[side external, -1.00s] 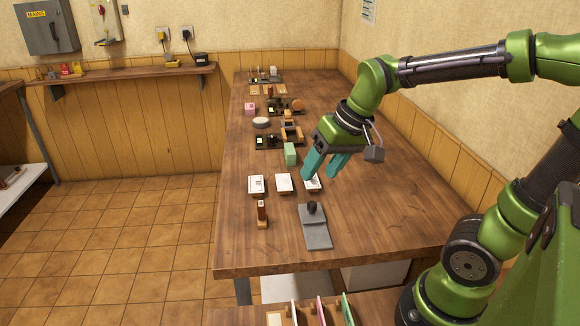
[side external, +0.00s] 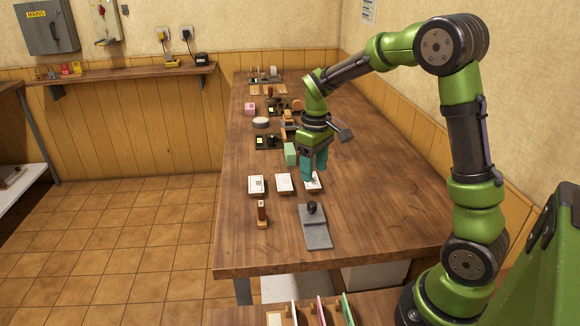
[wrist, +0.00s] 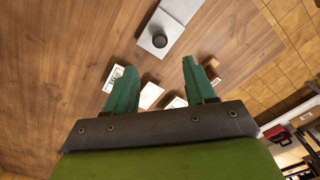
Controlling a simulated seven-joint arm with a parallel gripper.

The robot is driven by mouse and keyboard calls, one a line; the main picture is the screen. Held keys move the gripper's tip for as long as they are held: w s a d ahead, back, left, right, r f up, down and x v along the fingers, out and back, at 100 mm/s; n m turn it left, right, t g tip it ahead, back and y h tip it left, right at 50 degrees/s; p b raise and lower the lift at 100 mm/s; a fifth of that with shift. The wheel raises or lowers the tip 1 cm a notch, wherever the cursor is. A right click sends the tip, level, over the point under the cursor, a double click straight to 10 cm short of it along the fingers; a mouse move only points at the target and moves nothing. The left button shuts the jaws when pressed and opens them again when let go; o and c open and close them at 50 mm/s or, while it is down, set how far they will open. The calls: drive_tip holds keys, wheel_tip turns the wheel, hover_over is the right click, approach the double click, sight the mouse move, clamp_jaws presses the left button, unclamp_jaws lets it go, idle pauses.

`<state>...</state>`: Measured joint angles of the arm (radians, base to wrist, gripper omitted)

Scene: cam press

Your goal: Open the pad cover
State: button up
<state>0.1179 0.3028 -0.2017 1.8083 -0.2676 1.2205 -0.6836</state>
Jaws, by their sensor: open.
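A grey flat pad (side external: 316,236) with a black round knob (side external: 312,207) on its far part lies near the front of the wooden table. I take this to be the pad with its cover, lying flat. In the wrist view the grey plate (wrist: 181,8) and the knob (wrist: 159,40) show ahead of the fingers. My gripper (side external: 314,176) points down, beyond the pad and above the rightmost white card block. In the wrist view my gripper (wrist: 158,66) has its teal fingers apart, with nothing between them. It does not touch the pad.
White card blocks (side external: 284,183) stand in a row beyond the pad. A wooden-handled stamp (side external: 262,214) stands left of it. A green block (side external: 290,153) and several small devices lie farther back. The table right of the pad is clear.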

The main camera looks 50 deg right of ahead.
sight(312, 203)
wheel_tip(312, 203, down, 11)
drive_tip(key=shift+r, duration=0.1)
idle(0.3)
clamp_jaws()
